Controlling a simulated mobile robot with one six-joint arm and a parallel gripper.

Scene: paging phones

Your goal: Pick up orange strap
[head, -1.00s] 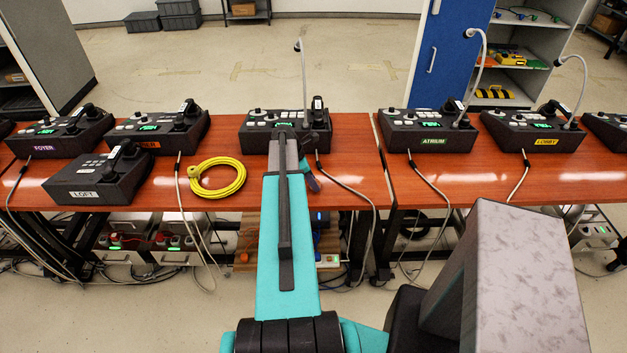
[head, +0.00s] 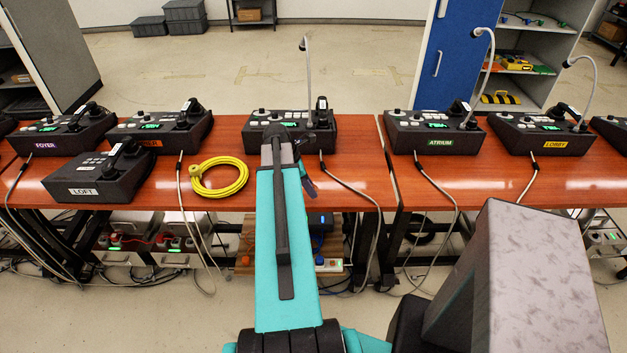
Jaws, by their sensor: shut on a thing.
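I cannot make out an orange strap in this view. My arm reaches forward over the middle of the table, and its far end is in front of the middle paging phone (head: 262,123). My gripper's fingers are hidden behind the arm, so what they hold does not show. A small dark and teal wrist part shows just right of the arm's far end, over the table's front part.
Paging phones line the red-brown tables (head: 353,175), including the LOFT phone (head: 97,178) and ATRIUM phone (head: 430,130). A yellow cable coil (head: 204,191) lies left of my arm. Loose cables hang off the front edge. A blue cabinet door (head: 452,55) stands behind.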

